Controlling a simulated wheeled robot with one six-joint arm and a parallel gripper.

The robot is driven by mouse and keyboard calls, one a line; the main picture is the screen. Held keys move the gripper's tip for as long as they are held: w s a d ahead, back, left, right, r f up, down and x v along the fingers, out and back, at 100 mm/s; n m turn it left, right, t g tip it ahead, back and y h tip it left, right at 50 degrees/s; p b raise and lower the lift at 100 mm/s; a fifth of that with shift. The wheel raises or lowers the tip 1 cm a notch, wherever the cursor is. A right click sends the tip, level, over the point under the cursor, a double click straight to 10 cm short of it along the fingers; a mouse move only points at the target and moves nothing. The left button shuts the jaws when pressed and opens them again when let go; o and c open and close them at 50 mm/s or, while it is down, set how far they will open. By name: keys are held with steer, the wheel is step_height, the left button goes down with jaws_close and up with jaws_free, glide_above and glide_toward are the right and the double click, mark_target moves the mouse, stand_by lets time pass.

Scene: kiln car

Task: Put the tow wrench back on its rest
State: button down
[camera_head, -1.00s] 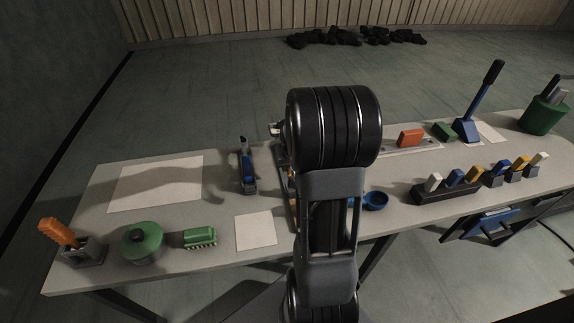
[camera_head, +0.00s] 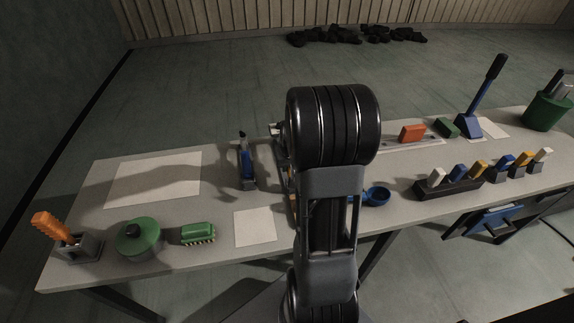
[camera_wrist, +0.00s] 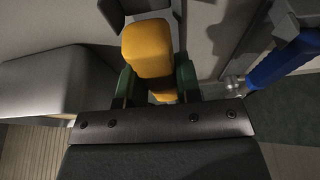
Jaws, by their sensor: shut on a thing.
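My gripper (camera_wrist: 156,80) has green fingers and is shut on a thick yellow block-like handle (camera_wrist: 147,42) in the wrist view. Only this yellow part shows clearly, so I cannot tell whether it is the tow wrench. A grey part (camera_wrist: 143,8) lies close beyond its far end; I cannot tell if they touch. In the head view my arm hides the gripper and what it holds. A blue-handled tool with a metal end (camera_wrist: 285,62) is right of the gripper in the wrist view. I cannot make out the wrench's rest for certain.
Bare surface lies at front centre.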

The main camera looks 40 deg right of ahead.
steer(key=shift+f+b, duration=0.5)
steer(key=shift+f, duration=0.15)
steer(key=c, duration=0.7)
jaws_free()
steer(key=shift+c, duration=0.2)
steer(key=shift+s, duration=0.15)
steer(key=shift+r, duration=0.2)
steer(key=shift+r+p, duration=2.65)
steer(key=shift+r, duration=0.65)
steer(key=shift+r, duration=0.1)
steer(key=v, duration=1.3)
steer(key=shift+s+r+p, duration=0.15)
steer(key=shift+r+p, duration=0.1)
steer(key=shift+p, duration=0.15)
